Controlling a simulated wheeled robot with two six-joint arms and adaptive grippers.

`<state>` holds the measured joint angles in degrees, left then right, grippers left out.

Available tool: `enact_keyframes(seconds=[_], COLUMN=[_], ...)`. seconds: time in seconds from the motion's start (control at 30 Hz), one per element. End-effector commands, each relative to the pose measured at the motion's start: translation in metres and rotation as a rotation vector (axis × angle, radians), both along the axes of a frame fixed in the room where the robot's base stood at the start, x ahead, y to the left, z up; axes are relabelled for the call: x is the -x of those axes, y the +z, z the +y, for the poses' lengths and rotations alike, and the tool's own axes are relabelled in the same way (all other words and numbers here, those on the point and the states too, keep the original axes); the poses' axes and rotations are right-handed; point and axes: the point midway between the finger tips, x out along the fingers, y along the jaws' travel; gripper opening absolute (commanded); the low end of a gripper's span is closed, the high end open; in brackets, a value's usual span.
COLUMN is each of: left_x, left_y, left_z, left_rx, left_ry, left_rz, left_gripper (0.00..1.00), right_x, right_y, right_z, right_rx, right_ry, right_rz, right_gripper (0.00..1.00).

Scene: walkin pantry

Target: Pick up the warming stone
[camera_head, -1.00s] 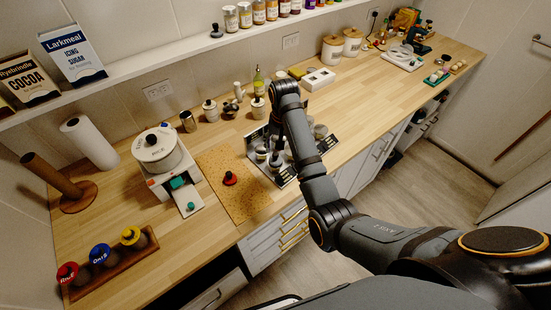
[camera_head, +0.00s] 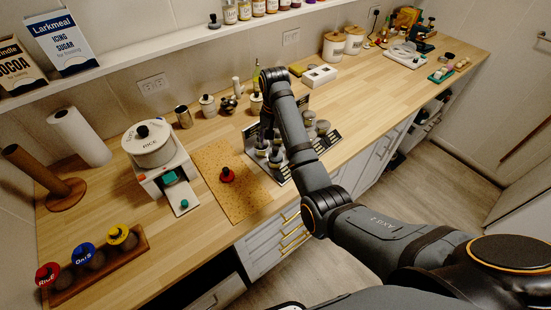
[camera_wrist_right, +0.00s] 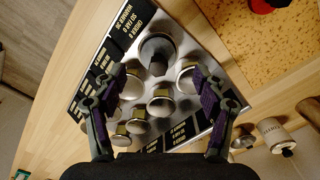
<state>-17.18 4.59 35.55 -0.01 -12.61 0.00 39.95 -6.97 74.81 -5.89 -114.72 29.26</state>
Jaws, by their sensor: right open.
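My right gripper (camera_head: 267,137) reaches down over a shiny metal tray (camera_head: 281,179) with black labelled panels. In the right wrist view its purple-padded fingers (camera_wrist_right: 161,78) are spread open, with nothing held between them. My left gripper is not in view.
Left of the tray lies a speckled board (camera_head: 236,205) with a red black-knobbed piece (camera_head: 227,175). Small jars (camera_head: 208,106) line the back.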

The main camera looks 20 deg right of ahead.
Motion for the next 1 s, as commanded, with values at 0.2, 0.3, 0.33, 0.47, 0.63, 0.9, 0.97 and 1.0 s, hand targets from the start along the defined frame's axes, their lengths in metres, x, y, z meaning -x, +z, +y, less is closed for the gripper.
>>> enact_keyframes(seconds=[0.2,0.3,0.33,0.47,0.63,0.9,0.97,1.0], left_x=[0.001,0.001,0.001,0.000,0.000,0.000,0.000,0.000], left_y=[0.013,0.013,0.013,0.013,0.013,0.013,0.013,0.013], left_z=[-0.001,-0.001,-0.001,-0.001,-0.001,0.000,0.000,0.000], left_rx=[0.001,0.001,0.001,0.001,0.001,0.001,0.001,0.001], left_ry=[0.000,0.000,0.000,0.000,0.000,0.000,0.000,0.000], left_rz=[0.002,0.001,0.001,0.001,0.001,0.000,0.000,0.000], left_gripper=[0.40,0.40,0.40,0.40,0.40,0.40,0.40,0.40], right_x=[0.001,0.001,0.001,0.000,0.000,0.000,0.000,0.000], right_y=[-0.033,-0.038,-0.038,-0.038,-0.038,-0.038,-0.038,-0.038], right_z=[-0.002,-0.002,-0.002,-0.002,-0.002,-0.002,-0.002,-0.002], right_rx=[0.000,0.000,0.000,0.000,0.000,0.000,0.000,0.000], right_ry=[0.000,0.000,0.000,0.000,0.000,0.000,0.000,0.000], right_rz=[0.004,0.002,0.002,0.002,0.002,0.002,0.001,0.001], right_gripper=[0.71,0.71,0.71,0.71,0.48,0.11,0.04,0.04])
